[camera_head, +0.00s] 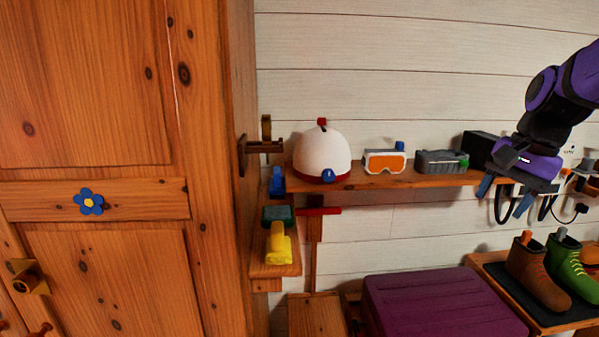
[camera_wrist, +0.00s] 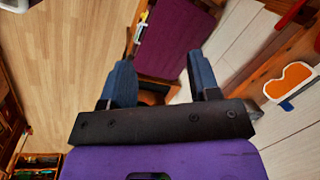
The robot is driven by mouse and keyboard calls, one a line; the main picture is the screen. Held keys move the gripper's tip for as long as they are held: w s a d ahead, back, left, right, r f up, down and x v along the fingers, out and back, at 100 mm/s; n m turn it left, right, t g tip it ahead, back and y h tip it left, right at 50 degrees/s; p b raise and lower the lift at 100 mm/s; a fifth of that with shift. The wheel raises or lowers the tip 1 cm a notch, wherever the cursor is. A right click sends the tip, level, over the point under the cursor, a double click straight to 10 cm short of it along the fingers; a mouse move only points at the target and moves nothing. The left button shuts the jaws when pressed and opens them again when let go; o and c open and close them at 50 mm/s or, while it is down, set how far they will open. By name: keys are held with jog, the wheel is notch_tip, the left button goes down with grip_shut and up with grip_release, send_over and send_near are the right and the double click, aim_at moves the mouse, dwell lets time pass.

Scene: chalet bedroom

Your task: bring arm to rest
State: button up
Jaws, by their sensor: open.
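My gripper (camera_head: 504,196) is at the right of the head view, its purple arm coming in from the upper right. Its two blue-grey fingers are apart and point downward, in front of the right part of the wall shelf. In the wrist view, my gripper (camera_wrist: 160,78) shows both fingers spread wide with nothing between them. Whether the fingers touch anything behind them cannot be told, but they appear clear of the shelf.
A wooden door (camera_head: 100,130) stands left. Open floor (camera_wrist: 60,70) shows in the wrist view.

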jog(key=s+a+r+n+t+h, duration=0.1)
jog(key=s+n, duration=0.3)
jog(key=s, duration=0.4)
jog(key=s+a+r+n+t+h, duration=0.1)
jog(key=s+a+n+t, duration=0.1)
jog(key=s+n, duration=0.3)
jog(key=shift+s+a+n+t, duration=0.35)
jog(key=shift+s+a, duration=0.5)
jog(key=shift+s, duration=0.95)
jog(key=shift+o, duration=0.2)
